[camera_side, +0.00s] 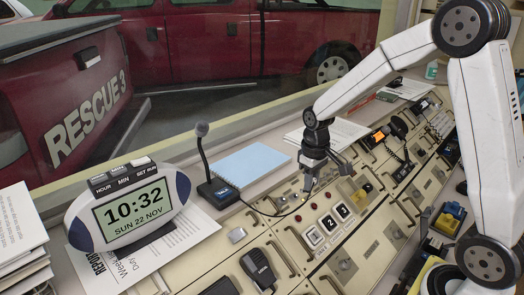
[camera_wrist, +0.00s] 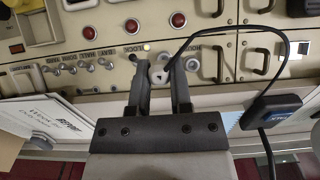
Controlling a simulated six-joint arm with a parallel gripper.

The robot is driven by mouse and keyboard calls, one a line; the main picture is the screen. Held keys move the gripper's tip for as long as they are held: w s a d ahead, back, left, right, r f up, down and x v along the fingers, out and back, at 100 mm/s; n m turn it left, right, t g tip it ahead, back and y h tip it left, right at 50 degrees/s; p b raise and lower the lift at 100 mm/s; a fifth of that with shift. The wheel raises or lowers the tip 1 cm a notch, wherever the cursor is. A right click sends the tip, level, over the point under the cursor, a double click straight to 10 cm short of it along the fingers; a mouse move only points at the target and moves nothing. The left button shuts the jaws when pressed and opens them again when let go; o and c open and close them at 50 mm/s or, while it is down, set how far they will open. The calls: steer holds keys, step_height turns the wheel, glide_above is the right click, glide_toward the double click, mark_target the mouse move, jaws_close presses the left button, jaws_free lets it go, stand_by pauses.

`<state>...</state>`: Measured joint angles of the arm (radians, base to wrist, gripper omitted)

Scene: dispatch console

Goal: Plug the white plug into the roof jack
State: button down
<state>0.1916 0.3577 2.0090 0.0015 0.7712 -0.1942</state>
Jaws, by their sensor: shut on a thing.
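My gripper (camera_wrist: 163,92) is shut on the white plug (camera_wrist: 160,75), which shows between its fingertips in the wrist view. A black cable (camera_wrist: 225,29) arches from the plug to the desk microphone's base (camera_wrist: 272,111). In the side view my gripper (camera_side: 322,178) is low over the console panel, and the plug is too small to make out clearly. Silver round fittings with small labels, one of them just right of the fingers (camera_wrist: 192,65), sit close to the plug.
The microphone (camera_side: 217,188) stands left of my gripper, beside a blue pad (camera_side: 250,163). A row of small switches (camera_wrist: 80,66) lies left of the fingers. Red buttons (camera_wrist: 178,20) and raised metal handles (camera_wrist: 256,60) are nearby. A clock (camera_side: 130,212) stands far left.

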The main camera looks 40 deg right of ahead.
steer(key=shift+w+f, duration=0.6)
steer(key=shift+f, duration=0.35)
steer(key=shift+w+f, duration=0.55)
steer(key=shift+f, duration=0.35)
steer(key=shift+w+f, duration=0.3)
steer(key=shift+f, duration=0.2)
steer(key=shift+w+f, duration=0.3)
steer(key=shift+f, duration=0.2)
stand_by(2.5)
steer(key=shift+c, duration=2.2)
jaws_free()
steer(key=shift+r, duration=0.2)
step_height(320, 180, up, 8)
steer(key=shift+f, duration=0.25)
steer(key=s+a+f+t, duration=0.1)
steer(key=s+a, duration=0.2)
steer(key=s, duration=0.4)
steer(key=s+a+f+t, duration=0.1)
steer(key=s+a+f, duration=0.1)
steer(key=s+a, duration=0.2)
steer(key=shift+s+a+f+t, duration=0.2)
steer(key=shift+s+a+t, duration=0.1)
steer(key=shift+s, duration=1.5)
